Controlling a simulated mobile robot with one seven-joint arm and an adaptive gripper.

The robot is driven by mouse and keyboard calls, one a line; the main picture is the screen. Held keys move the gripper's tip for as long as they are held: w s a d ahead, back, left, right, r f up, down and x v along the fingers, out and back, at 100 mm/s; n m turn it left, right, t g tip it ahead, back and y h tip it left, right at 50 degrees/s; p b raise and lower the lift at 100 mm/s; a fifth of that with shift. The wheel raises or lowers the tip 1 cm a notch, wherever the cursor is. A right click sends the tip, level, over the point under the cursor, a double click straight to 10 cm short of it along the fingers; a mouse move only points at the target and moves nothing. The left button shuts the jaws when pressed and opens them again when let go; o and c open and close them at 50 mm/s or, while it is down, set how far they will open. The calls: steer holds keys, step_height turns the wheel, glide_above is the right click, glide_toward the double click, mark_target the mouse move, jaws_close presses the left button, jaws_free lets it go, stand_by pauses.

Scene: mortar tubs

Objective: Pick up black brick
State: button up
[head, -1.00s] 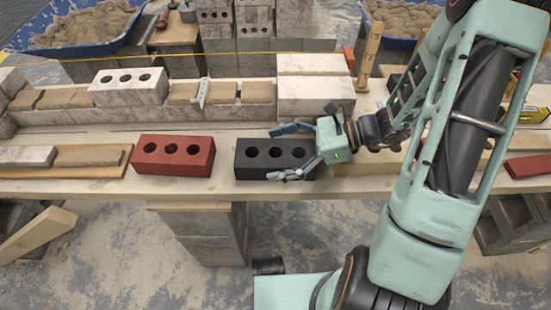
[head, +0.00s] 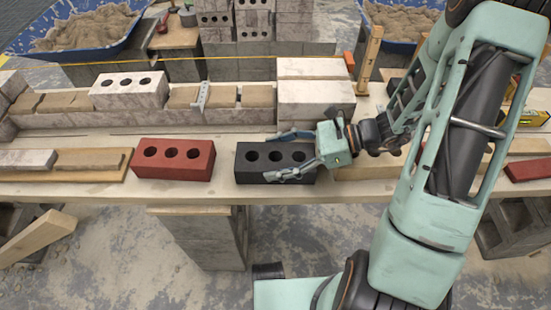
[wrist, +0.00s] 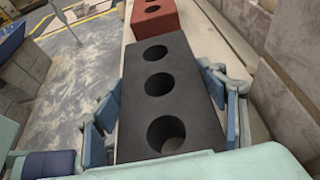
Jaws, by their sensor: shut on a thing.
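The black brick (head: 247,165) has three round holes and lies on the plank table in the head view. It fills the middle of the wrist view (wrist: 170,93). My gripper (head: 282,155) reaches in from the right, with one finger along the brick's far side and one along its near side. In the wrist view, the blue finger pads of my gripper (wrist: 158,115) press on both long sides of the brick. The brick appears to rest on the table; whether there is a gap beneath it cannot be told.
A red brick (head: 172,160) with three holes lies to the left on the plank table (head: 120,189). A low wall of grey blocks and mortar (head: 140,113) runs behind. Small slabs on a board (head: 92,161) lie at far left. Blue tubs of sand (head: 82,35) stand at the back.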

mark_target(275, 156)
steer(key=shift+r, duration=0.6)
step_height(275, 156, up, 2)
steer(key=shift+r+p, duration=0.2)
steer(key=shift+p, duration=0.45)
steer(key=s+r, duration=0.1)
steer(key=s+a+r+p, duration=0.1)
steer(key=r, duration=0.1)
steer(key=s+a+r+p, duration=0.1)
steer(key=r, duration=0.1)
steer(key=shift+s+r, duration=0.1)
steer(key=shift+s, duration=0.3)
steer(key=s+a+r+p, duration=0.2)
steer(key=s+r+p, duration=0.1)
steer(key=s, duration=0.1)
steer(key=shift+s+a, duration=0.3)
steer(key=shift+a, duration=0.05)
steer(key=shift+p, duration=0.45)
steer(key=shift+r+p, duration=0.15)
steer(key=shift+p, duration=0.3)
steer(key=s+p, duration=0.1)
steer(key=p, duration=0.3)
steer(key=s+a+r+p, duration=0.1)
steer(key=p, duration=0.3)
steer(key=s+a+p, duration=0.1)
steer(key=p, duration=0.4)
steer(key=shift+s+r, duration=0.15)
steer(key=shift+s, duration=0.25)
